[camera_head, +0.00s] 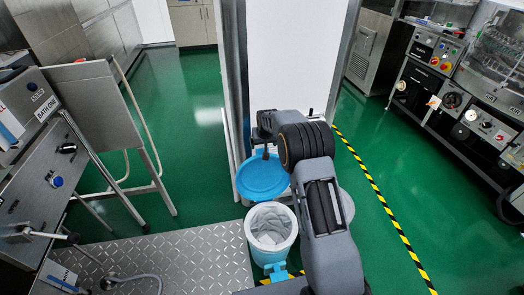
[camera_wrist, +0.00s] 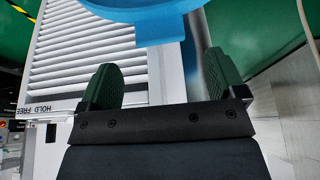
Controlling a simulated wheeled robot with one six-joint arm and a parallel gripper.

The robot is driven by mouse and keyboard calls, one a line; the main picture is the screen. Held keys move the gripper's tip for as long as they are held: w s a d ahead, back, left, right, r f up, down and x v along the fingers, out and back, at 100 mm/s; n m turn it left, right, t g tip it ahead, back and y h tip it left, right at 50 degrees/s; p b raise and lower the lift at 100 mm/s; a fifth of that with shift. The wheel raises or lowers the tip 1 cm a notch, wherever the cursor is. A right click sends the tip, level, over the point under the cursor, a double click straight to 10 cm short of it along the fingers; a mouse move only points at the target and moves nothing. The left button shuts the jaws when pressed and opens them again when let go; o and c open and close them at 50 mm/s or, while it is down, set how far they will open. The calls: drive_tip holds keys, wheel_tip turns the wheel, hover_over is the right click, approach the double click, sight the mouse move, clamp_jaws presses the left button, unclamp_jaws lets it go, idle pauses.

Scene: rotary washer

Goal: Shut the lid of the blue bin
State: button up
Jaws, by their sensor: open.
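The blue bin's lid (camera_head: 262,178) is open behind the bin in the head view, its round face showing. The bin (camera_head: 258,252) stands on the floor with its mouth uncovered and a pale liner (camera_head: 270,222) inside. My gripper (camera_wrist: 160,78) is open and empty, with its two green finger pads apart in the wrist view. The lid also shows at the top of the wrist view (camera_wrist: 140,12), its edge and tab beyond the fingertips. I cannot tell whether a finger touches it. In the head view my arm's end is above the lid, and the fingers are hard to make out.
A white panel (camera_head: 295,55) stands behind the lid. A grey rim (camera_head: 346,205) shows right of my arm, partly hidden. A metal tread plate (camera_head: 190,262) lies left of the bin. Machines (camera_head: 435,60) line the right; green floor (camera_head: 200,115) is clear at back left.

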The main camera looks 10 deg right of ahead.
sight(262, 149)
drive_tip(key=shift+b+x, duration=0.3)
drive_tip(key=shift+x, duration=2.9)
drive_tip(key=shift+c, duration=0.4)
